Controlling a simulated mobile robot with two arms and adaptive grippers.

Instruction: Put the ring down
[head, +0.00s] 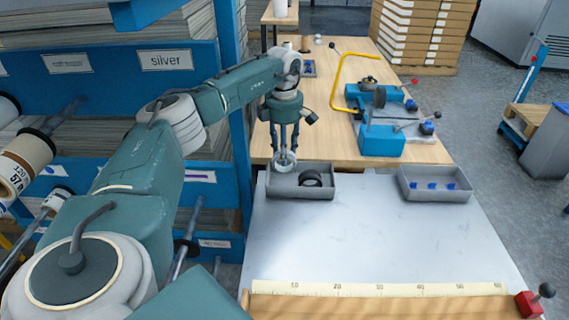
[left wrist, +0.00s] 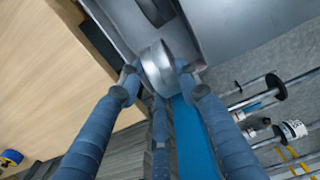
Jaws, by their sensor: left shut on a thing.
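My left gripper (head: 285,163) points down over the left end of a small grey bin (head: 300,193). It is shut on a silver metal ring (head: 284,156). In the left wrist view the ring (left wrist: 158,68) sits between the fingertips of the left gripper (left wrist: 157,74). The ring is at the bin's opening; I cannot tell whether it touches the bin's floor. A black ring (head: 311,179) lies in the same bin, to the right of the held ring, and it also shows in the left wrist view (left wrist: 156,10). My right gripper is not in view.
A second grey bin (head: 440,195) with blue pieces stands to the right. A blue fixture (head: 382,140) and a yellow bent handle (head: 338,82) are on the wooden table behind. The light worktop (head: 370,240) in front is clear. Blue shelving (head: 230,90) stands close on the left.

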